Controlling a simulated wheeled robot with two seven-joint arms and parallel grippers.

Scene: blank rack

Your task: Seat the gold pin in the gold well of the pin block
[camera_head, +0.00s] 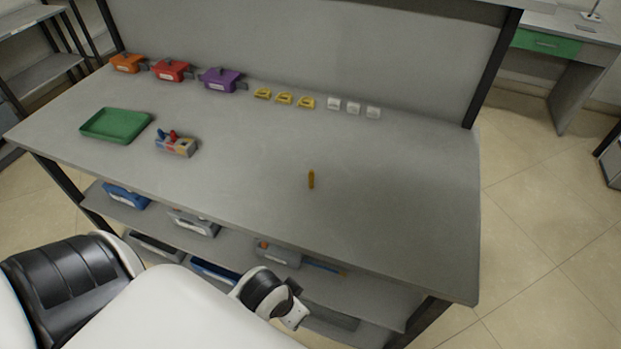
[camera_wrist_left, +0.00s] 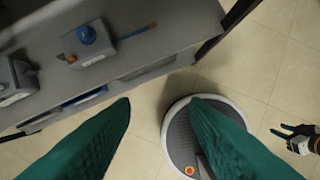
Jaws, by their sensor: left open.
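The gold pin (camera_head: 311,179), a small orange-gold peg, stands alone on the bare right part of the grey bench top in the head view. The pin block (camera_head: 176,146) sits left of it, near the green tray; a blue pin (camera_head: 161,134) and a red pin (camera_head: 173,135) stick up from it. The gold well cannot be made out at this size. My left gripper (camera_wrist_left: 161,100) shows in the left wrist view as two teal fingers, wide apart and empty, above the floor and clear of the bench. My right gripper (camera_wrist_left: 282,132) is small at that view's right edge.
A green tray (camera_head: 115,125) lies at the bench's left. The bench top around the gold pin is clear.

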